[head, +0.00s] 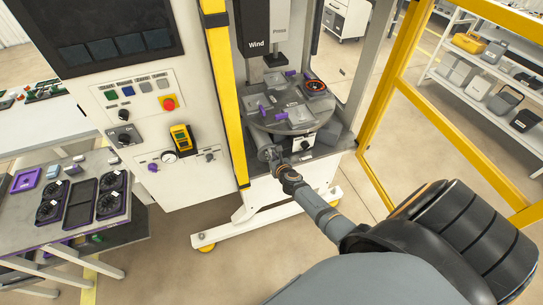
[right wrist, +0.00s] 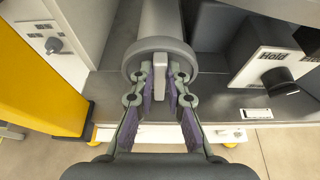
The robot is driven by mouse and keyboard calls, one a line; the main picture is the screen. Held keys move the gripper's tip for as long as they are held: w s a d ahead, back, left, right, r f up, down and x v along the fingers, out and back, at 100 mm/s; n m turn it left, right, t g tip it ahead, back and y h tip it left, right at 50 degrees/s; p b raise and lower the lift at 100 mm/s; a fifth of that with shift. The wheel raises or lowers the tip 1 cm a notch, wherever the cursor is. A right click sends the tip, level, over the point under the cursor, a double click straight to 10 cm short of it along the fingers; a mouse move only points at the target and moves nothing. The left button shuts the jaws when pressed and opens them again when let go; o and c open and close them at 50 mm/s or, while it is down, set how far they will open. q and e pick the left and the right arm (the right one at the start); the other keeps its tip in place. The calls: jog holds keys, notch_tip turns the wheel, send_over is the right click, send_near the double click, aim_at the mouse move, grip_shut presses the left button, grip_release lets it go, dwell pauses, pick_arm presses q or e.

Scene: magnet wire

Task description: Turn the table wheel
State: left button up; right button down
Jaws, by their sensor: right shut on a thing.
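The table wheel (right wrist: 162,50) is a grey round disc on the end of a thick grey cylinder, in the upper middle of the right wrist view. It also shows small in the head view (head: 265,150), low at the front of the machine, below the round grey turntable (head: 270,122). My right gripper (right wrist: 160,82) reaches up to it with its purple-padded fingers closed on a light grey tab at the wheel's lower rim. In the head view my right gripper (head: 276,165) partly hides the wheel. My left gripper is not in view.
A box with a black "Hold" knob (right wrist: 278,78) stands close to the right of the wheel. A yellow post (head: 228,110) rises at the left, and a yellow frame (head: 452,122) stands at the right. Purple pieces and a round orange-rimmed part (head: 315,87) lie on the turntable.

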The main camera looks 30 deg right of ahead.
jog(key=c, duration=1.3)
grip_release()
jog(key=shift+c, duration=0.2)
jog(key=v, duration=1.2)
